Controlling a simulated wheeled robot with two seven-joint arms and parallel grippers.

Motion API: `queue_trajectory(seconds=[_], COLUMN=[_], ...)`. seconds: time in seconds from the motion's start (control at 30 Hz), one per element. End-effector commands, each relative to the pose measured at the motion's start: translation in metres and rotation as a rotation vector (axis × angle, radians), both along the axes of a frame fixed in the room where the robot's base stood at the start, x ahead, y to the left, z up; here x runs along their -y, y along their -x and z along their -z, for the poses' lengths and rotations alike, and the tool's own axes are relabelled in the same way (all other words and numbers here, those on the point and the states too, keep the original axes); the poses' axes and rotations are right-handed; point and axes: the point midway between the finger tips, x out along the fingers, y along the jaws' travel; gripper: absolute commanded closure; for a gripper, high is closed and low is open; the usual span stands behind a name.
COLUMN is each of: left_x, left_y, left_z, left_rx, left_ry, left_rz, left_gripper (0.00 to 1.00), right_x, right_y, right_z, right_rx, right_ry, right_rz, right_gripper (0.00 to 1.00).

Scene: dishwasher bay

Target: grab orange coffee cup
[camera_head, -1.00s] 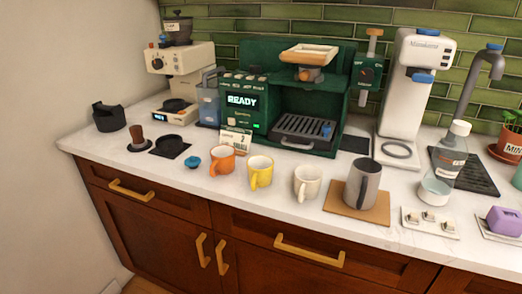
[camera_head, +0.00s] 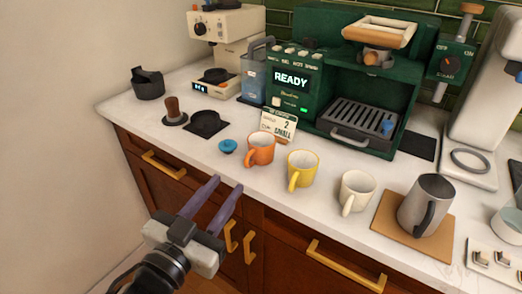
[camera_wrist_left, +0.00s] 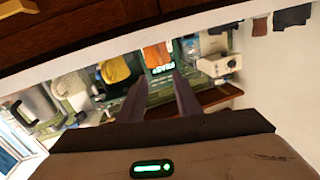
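The orange coffee cup (camera_head: 261,150) stands upright on the white counter, left of the yellow cup, with its handle toward the front left. My left gripper (camera_head: 221,190) is in front of the counter, below and left of the orange cup and apart from it. Its two purple fingers are spread with nothing between them. In the left wrist view the orange cup (camera_wrist_left: 156,55) shows beyond the fingertips (camera_wrist_left: 158,85). My right gripper is not in view.
A yellow cup (camera_head: 303,170) and a white cup (camera_head: 355,191) stand to the right. A metal pitcher (camera_head: 425,205) is on a brown board. A small blue item (camera_head: 228,146) lies just left of the orange cup, and a price card (camera_head: 278,125) stands behind it. The green coffee machine (camera_head: 345,80) is behind.

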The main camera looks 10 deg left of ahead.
Motion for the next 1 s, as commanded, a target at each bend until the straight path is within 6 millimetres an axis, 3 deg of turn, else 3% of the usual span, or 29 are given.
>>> queue_trajectory(seconds=[0.2, 0.47, 0.7, 1.0], left_x=[0.005, 0.008, 0.013, 0.015], left_y=[-0.032, -0.052, -0.087, -0.097], left_z=[-0.005, -0.002, 0.001, 0.003], left_rx=[0.009, 0.006, 0.006, 0.003], left_ry=[-0.001, -0.002, -0.001, -0.001], left_rz=[0.0, 0.0, -0.001, -0.001], left_gripper=[0.69, 0.69, 0.69, 0.69], right_x=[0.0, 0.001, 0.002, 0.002], right_y=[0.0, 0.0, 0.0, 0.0], right_z=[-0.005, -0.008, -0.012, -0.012], right_rx=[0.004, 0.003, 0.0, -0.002], right_ry=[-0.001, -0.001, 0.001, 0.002], right_rz=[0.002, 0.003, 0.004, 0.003], right_gripper=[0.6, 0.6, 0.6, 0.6])
